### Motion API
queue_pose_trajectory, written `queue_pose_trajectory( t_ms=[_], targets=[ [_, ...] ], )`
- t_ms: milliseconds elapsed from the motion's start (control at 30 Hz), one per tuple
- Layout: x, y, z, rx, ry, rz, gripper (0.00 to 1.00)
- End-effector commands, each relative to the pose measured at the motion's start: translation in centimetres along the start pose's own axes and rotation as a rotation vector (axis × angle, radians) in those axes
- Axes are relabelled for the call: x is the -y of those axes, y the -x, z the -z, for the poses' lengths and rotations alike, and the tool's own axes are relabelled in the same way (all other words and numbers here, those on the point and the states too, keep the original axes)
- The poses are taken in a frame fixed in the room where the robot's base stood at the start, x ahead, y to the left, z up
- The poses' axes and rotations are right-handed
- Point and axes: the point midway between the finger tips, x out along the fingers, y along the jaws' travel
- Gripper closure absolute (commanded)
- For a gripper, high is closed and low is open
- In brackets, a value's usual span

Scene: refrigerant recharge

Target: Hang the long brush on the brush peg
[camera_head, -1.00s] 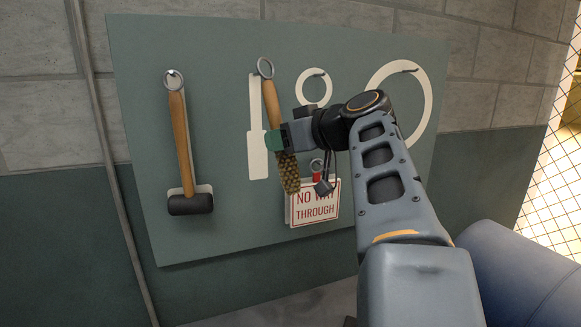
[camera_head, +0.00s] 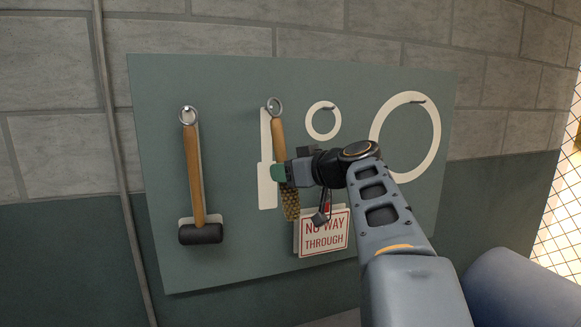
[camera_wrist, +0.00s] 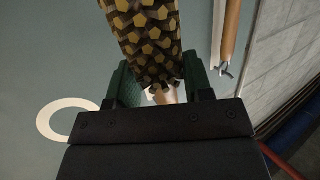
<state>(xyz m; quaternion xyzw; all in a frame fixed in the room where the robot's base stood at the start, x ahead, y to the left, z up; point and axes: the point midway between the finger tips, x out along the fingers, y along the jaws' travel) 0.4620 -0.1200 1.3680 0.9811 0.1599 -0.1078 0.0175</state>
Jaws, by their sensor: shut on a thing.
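The long brush has a wooden handle (camera_head: 279,136), a metal ring (camera_head: 274,105) at its top and tan bristles (camera_head: 290,205) below; it hangs almost upright in front of the board. My gripper (camera_head: 283,173) is shut on it where handle meets bristles. The bristles (camera_wrist: 150,40) also show between the green jaws (camera_wrist: 158,85) in the wrist view. The brush's white outline (camera_head: 267,185) lies just left of the brush. The ring is at the outline's top, where the brush peg is not clearly visible. I cannot tell whether the ring is around the peg or in front of it.
A hammer (camera_head: 194,175) hangs by its ring on a peg at left. A NO WAY THROUGH sign (camera_head: 324,233) hangs below my wrist. Small (camera_head: 311,133) and large (camera_head: 432,150) white ring outlines with pegs are at right. The green board (camera_head: 230,260) is clear below.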

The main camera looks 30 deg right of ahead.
Motion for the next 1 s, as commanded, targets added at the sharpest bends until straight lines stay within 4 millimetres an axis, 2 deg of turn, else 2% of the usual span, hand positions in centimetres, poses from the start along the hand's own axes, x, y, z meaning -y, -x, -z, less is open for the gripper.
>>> queue_pose_trajectory(
  t_ms=[500,1000],
  targets=[
    [-1.5,-2.6,0.3,-0.001,0.0,0.001,0.81],
    [-1.9,-3.4,0.5,-0.001,0.001,0.001,0.81]
  ],
)
